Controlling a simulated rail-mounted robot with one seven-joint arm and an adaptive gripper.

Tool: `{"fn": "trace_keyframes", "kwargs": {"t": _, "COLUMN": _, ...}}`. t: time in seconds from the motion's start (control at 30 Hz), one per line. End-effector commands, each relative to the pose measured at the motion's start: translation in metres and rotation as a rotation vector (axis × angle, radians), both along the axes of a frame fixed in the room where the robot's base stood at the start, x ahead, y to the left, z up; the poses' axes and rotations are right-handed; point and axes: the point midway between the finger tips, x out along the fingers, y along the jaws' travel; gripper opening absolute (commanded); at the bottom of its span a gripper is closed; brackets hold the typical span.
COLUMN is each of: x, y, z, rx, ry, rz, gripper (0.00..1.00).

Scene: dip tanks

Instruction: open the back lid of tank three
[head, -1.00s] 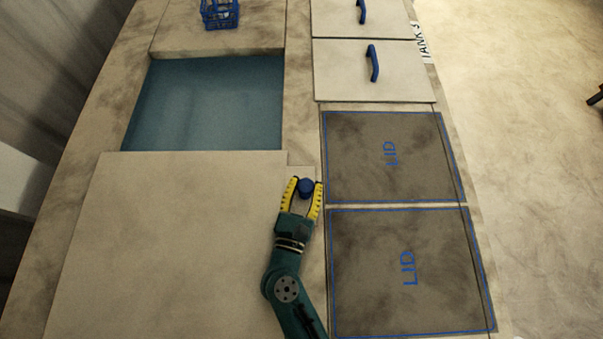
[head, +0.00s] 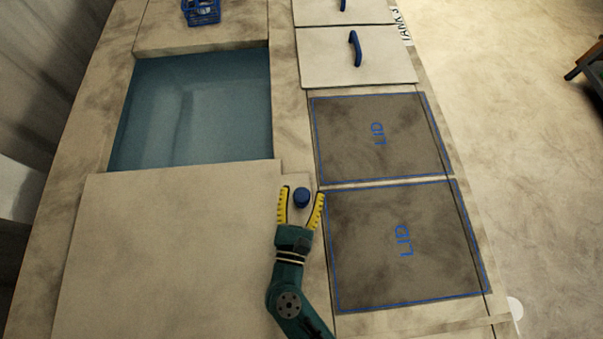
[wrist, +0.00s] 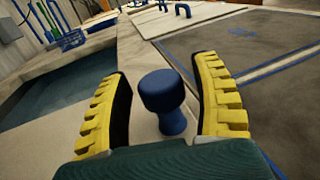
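Two pale square lids lie flat by the "TANK 3" sign (head: 402,27) at the top of the head view, each with a blue bar handle. The nearer lid (head: 385,65) shows whole; the farther lid (head: 310,10) is cut by the top edge. My gripper (head: 303,191) is well short of both. Its yellow fingers are open on either side of a blue knob (head: 301,198), with a gap at each side. The wrist view shows the knob (wrist: 160,92) between the spread fingers. The knob stands at the corner of a large pale panel (head: 170,255).
Blue liquid (head: 195,110) lies in an open tank beyond the panel. Two dark flat areas marked "LID" (head: 380,133) (head: 400,245) lie to the right, bare. A blue crate (head: 201,11) stands at the far end. Open floor is at the right.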

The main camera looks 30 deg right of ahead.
Motion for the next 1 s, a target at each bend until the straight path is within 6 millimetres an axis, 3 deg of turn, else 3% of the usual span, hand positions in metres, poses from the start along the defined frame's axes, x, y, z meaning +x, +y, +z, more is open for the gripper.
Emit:
{"fn": "trace_keyframes", "kwargs": {"t": 0.37, "x": -0.003, "y": 0.004, "z": -0.001, "rx": 0.001, "ry": 0.002, "rz": 0.004, "gripper": 0.7}}
{"fn": "trace_keyframes", "kwargs": {"t": 0.7, "x": -0.054, "y": 0.054, "z": -0.001, "rx": 0.001, "ry": 0.002, "rz": 0.012, "gripper": 0.7}}
{"fn": "trace_keyframes", "kwargs": {"t": 1.0, "x": -0.085, "y": 0.08, "z": -0.001, "rx": 0.001, "ry": 0.001, "rz": 0.004, "gripper": 0.7}}
